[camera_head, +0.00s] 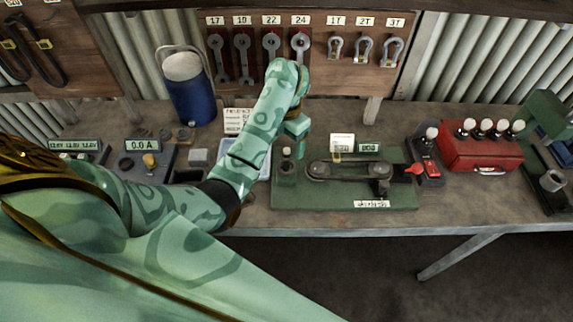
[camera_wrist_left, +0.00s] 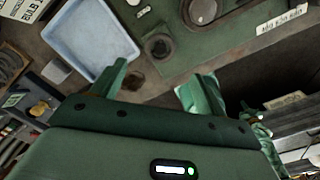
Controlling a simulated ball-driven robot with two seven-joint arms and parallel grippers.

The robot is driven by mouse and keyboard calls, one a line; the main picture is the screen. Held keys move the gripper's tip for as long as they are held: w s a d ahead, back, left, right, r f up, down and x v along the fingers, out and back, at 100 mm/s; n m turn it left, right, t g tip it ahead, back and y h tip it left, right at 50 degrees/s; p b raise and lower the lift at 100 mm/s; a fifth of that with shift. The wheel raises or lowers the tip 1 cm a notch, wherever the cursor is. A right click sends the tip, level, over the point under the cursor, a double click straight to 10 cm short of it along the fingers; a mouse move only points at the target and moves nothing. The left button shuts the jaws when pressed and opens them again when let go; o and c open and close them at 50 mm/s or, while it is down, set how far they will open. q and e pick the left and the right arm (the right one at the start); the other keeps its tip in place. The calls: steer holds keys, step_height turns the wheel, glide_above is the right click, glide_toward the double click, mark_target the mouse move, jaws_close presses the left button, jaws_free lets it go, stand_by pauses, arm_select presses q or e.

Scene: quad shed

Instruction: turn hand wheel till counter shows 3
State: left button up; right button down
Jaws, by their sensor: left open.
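A green base plate (camera_head: 335,197) on the bench carries a flat loop of belt (camera_head: 345,170) around two wheels, with a dark block at its right end. A red handle (camera_head: 414,168) sticks out at the right; I cannot tell which part is the hand wheel. A small counter (camera_head: 370,148) with green digits, too small to read, stands behind the belt. My left gripper (camera_head: 297,135) is above the plate's left end, its fingers partly hidden. In the left wrist view the gripper (camera_wrist_left: 158,88) is open and empty, near a round dark post (camera_wrist_left: 158,47) on the plate. My right gripper is not in view.
A pale blue tray (camera_wrist_left: 88,42) lies left of the plate. A blue jug (camera_head: 188,95) stands behind left. Wrenches (camera_head: 272,52) and shackles (camera_head: 364,50) hang on the back board.

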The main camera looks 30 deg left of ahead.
arm_select(q)
steer(key=b, duration=0.2)
glide_above(286, 166)
step_height(286, 166, down, 5)
steer(key=shift+d+r, duration=0.1)
steer(key=shift+d, duration=0.05)
step_height(286, 166, down, 4)
steer(key=shift+f+b, duration=0.15)
steer(key=shift+b, duration=0.2)
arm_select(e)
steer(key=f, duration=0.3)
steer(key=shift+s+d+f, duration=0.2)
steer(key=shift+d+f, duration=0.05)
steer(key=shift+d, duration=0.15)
arm_select(q)
steer(key=c, duration=1)
